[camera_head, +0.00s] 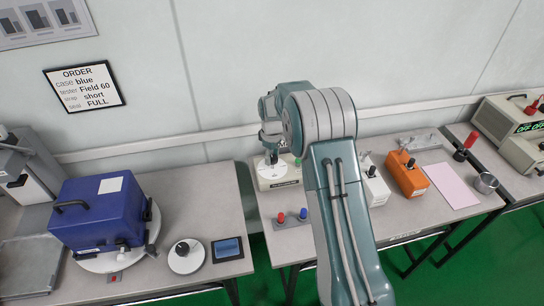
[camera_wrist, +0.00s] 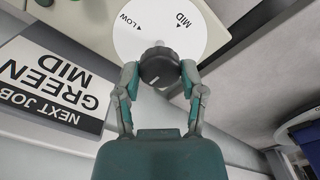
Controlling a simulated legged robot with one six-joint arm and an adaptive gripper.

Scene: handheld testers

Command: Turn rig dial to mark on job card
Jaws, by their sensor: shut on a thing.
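The rig (camera_head: 278,182) is a pale box on the middle bench with a white dial face (camera_head: 269,176) on top. In the wrist view the dial face (camera_wrist: 125,45) shows the marks LOW and MID; its lower part is hidden. My gripper (camera_wrist: 160,72) is shut on the black dial knob (camera_wrist: 158,64), one finger on each side. I cannot tell which mark the knob points at. The job card (camera_wrist: 45,85) shows upside down and reads NEXT JOB, GREEN, MID. In the head view my gripper (camera_head: 272,154) is over the dial, partly hidden by my arm.
Red (camera_head: 281,217) and blue (camera_head: 303,214) knobs stand at the bench front. A white tester (camera_head: 375,188) and an orange tester (camera_head: 408,176) stand to the right, beside a pink sheet (camera_head: 452,186). A blue case (camera_head: 100,212) is on the left bench. An order sign (camera_head: 85,87) hangs on the wall.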

